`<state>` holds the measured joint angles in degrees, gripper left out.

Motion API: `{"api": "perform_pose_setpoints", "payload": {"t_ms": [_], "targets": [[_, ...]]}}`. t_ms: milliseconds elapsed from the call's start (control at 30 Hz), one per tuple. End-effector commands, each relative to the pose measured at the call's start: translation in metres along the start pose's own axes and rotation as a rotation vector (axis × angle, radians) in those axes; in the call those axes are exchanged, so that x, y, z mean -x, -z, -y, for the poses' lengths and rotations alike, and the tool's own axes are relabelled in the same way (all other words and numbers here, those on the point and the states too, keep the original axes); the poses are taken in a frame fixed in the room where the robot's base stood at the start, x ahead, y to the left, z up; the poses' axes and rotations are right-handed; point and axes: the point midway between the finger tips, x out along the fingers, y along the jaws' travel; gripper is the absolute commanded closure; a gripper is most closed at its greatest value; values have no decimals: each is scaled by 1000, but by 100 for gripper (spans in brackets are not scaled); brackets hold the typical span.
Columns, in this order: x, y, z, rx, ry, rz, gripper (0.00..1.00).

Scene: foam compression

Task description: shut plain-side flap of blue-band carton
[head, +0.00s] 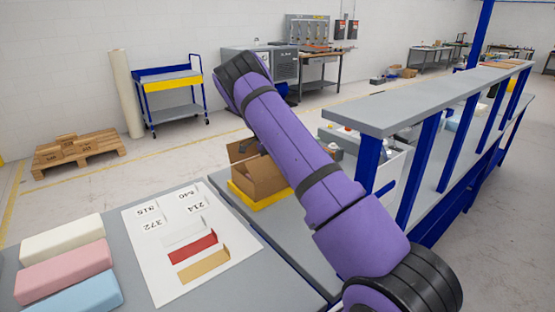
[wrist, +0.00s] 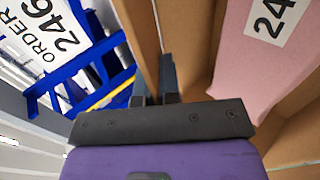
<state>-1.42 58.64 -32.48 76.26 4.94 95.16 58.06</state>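An open cardboard carton (head: 262,180) sits on a yellow-edged base on the bench, partly hidden behind my purple arm. A raised flap (head: 240,150) shows at its left; I see no blue band on it. In the wrist view, brown cardboard panels (wrist: 142,28) rise close to my gripper (wrist: 158,88). A pink block (wrist: 256,65) with a label starting "24" lies between cardboard walls at the right. My gripper's dark fingers stand beside the cardboard; whether they touch or straddle a panel is unclear. In the head view my gripper is hidden.
Cream, pink and blue blocks (head: 65,260) lie on the near bench beside a white board (head: 185,240) with numbers and coloured strips. A grey shelf (head: 430,95) on blue posts stands right of my arm. An "ORDER 246" label (wrist: 50,30) shows in the wrist view.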

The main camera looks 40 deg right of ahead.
Motion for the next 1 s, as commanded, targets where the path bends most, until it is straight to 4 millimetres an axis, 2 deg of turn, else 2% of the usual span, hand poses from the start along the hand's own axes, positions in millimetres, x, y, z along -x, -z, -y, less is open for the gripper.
{"api": "perform_pose_setpoints", "payload": {"t_ms": [300, 700, 833, 1000], "targets": [[-1, 0, 3, 0, -75, -1, 100], [-2, 0, 3, 1, -82, 0, 100], [-2, 0, 3, 1, -81, 0, 71], [-2, 0, 3, 1, -81, 0, 70]]}}
